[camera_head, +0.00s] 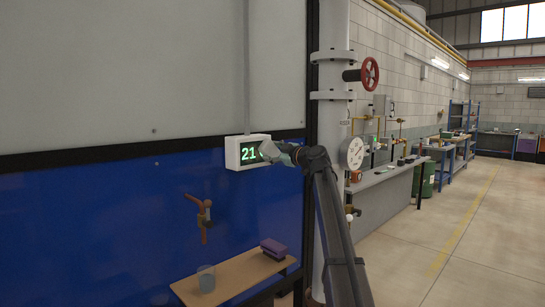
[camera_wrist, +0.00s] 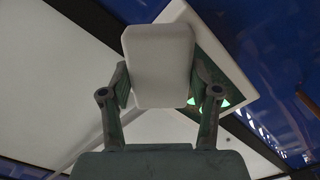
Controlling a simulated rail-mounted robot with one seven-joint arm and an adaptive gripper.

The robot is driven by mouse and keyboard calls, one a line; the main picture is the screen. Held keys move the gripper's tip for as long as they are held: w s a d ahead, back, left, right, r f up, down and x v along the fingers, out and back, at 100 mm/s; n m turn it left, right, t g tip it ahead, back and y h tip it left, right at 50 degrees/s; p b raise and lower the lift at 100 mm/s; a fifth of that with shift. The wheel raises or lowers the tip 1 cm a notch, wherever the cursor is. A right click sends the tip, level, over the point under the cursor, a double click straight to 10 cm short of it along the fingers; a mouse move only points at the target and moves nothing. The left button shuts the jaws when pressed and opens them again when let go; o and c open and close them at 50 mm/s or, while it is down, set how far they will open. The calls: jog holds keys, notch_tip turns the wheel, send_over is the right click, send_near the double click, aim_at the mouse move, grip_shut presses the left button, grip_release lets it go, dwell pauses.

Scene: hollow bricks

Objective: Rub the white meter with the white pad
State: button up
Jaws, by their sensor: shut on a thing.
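The white meter (camera_head: 234,155) is a small box on the wall with green digits. In the camera_head view "21" shows, and its right part is hidden behind my gripper (camera_head: 282,152). In the camera_wrist view, my gripper (camera_wrist: 160,88) is shut on the white pad (camera_wrist: 158,62), a rounded block held between the two fingers. The meter (camera_wrist: 222,62) shows behind the pad there, with bits of green digits beside the pad's lower right edge. The pad overlaps the meter's face in this view; I cannot tell whether they touch.
Below the meter, an orange-brown tap-like fitting (camera_head: 204,215) is on the blue wall panel. A wooden shelf (camera_head: 232,279) holds a clear glass (camera_head: 206,278) and a purple block (camera_head: 273,249). A white pipe with a red handwheel (camera_head: 370,74) and a round gauge (camera_head: 355,152) stand right.

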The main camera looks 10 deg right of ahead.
aim_at(242, 154)
jog(key=shift+a, duration=0.15)
jog(key=shift+s+a+b, duration=0.65)
jog(key=shift+s+a, duration=0.35)
jog(key=shift+a, duration=0.7)
jog(key=shift+s+a+b, duration=0.6)
jog(key=shift+s+a, duration=0.45)
jog(key=shift+a, duration=0.7)
jog(key=shift+s+a+b, duration=0.65)
jog(key=shift+s+a, duration=0.35)
jog(key=shift+a, duration=0.7)
jog(key=shift+d, duration=0.1)
jog(key=shift+b+v, duration=0.55)
jog(key=shift+v, duration=0.4)
jog(key=shift+b+v, duration=0.65)
jog(key=shift+v, duration=1.35)
jog(key=b+v, duration=0.1)
jog(key=v, duration=0.2)
